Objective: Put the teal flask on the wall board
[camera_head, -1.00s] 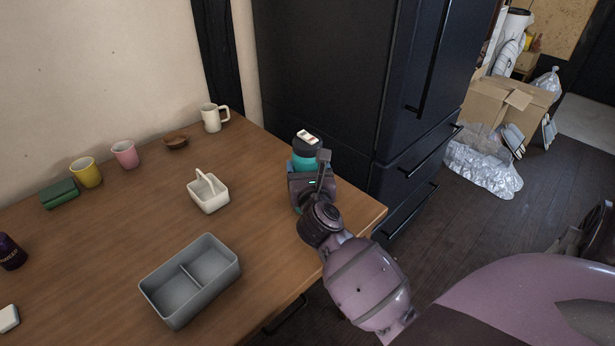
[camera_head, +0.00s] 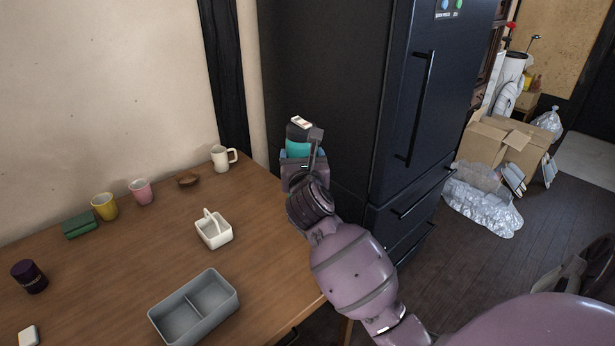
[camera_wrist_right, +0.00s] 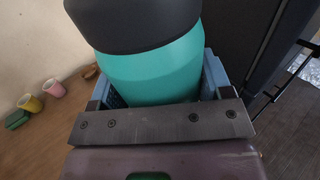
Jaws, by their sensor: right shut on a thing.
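The teal flask (camera_head: 298,149) has a dark lid with a light piece on top. It is held upright in my right gripper (camera_head: 304,166), above the right part of the wooden table and in front of the dark fridge. In the right wrist view the flask (camera_wrist_right: 150,74) fills the middle, between the blue-grey finger pads of the right gripper (camera_wrist_right: 155,95). The gripper is shut on it. My left gripper is not in view. No wall board can be made out in the head view.
The wooden table (camera_head: 262,265) holds a grey two-part tray (camera_head: 172,326), a white basket (camera_head: 214,235), a cream mug (camera_head: 221,160), a brown bowl (camera_head: 188,180), pink (camera_head: 141,192) and yellow (camera_head: 105,207) cups, a green case (camera_head: 80,225) and a dark jar (camera_head: 29,277). The fridge (camera_head: 335,85) stands close behind the gripper.

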